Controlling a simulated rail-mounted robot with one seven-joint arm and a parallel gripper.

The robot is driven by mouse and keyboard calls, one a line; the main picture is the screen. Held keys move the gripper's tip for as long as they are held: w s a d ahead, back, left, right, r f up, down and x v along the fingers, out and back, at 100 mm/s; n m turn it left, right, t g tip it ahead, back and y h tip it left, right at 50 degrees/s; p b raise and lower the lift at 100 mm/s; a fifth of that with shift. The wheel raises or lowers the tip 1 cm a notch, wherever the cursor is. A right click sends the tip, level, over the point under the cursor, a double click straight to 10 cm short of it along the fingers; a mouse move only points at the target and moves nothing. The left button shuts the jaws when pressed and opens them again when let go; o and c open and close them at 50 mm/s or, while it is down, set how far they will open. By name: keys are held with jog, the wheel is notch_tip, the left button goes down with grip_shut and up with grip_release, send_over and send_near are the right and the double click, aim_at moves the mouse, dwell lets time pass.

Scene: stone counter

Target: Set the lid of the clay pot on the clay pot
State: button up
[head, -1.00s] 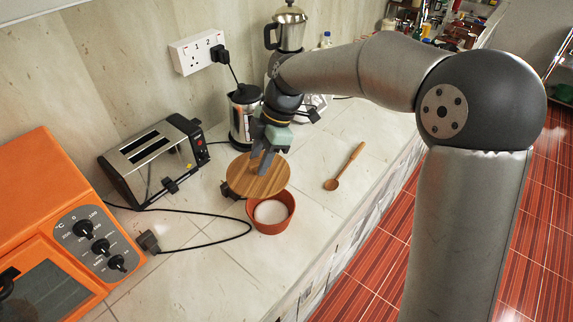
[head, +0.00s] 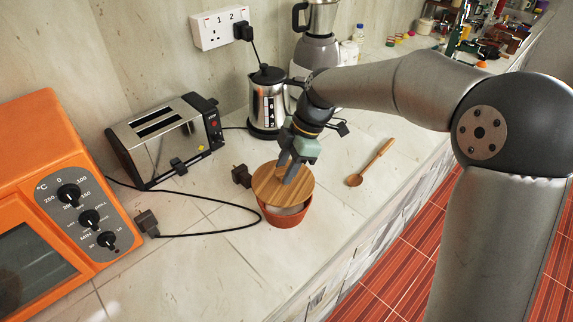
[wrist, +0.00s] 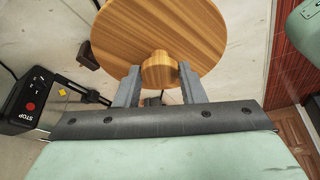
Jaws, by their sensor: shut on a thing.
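The clay pot (head: 287,217) is a round terracotta bowl on the counter with something pale inside. Its lid (head: 268,187) is a round wooden disc with a knob (wrist: 159,70). My gripper (head: 288,171) is shut on the knob and holds the lid over the pot. The lid covers most of the pot's opening, and a pale strip shows at the front right. The lid sits a little to the upper left of the pot's centre. In the wrist view the lid (wrist: 205,40) hides the pot. I cannot tell whether lid and rim touch.
A toaster (head: 165,140), a kettle (head: 268,100) and a black plug (head: 241,176) stand or lie behind the pot. A wooden spoon (head: 370,163) lies to the right. An orange oven (head: 50,150) is at left, with its cable (head: 200,235) across the counter.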

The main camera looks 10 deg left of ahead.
jog(key=shift+f+b, duration=0.9)
jog(key=shift+f, duration=0.9)
jog(key=shift+w+d+f+b, duration=0.1)
jog(key=shift+d+f+b, duration=0.05)
jog(key=shift+f+b, duration=0.35)
jog(key=o, duration=0.7)
jog(key=shift+r, duration=0.1)
jog(key=p+v, duration=0.7)
jog(key=v, duration=0.3)
jog(key=shift+w+d+r, duration=0.1)
jog(key=shift+d+r, duration=0.05)
jog(key=shift+r, duration=0.25)
jog(key=shift+d, duration=0.1)
dwell(0.3)
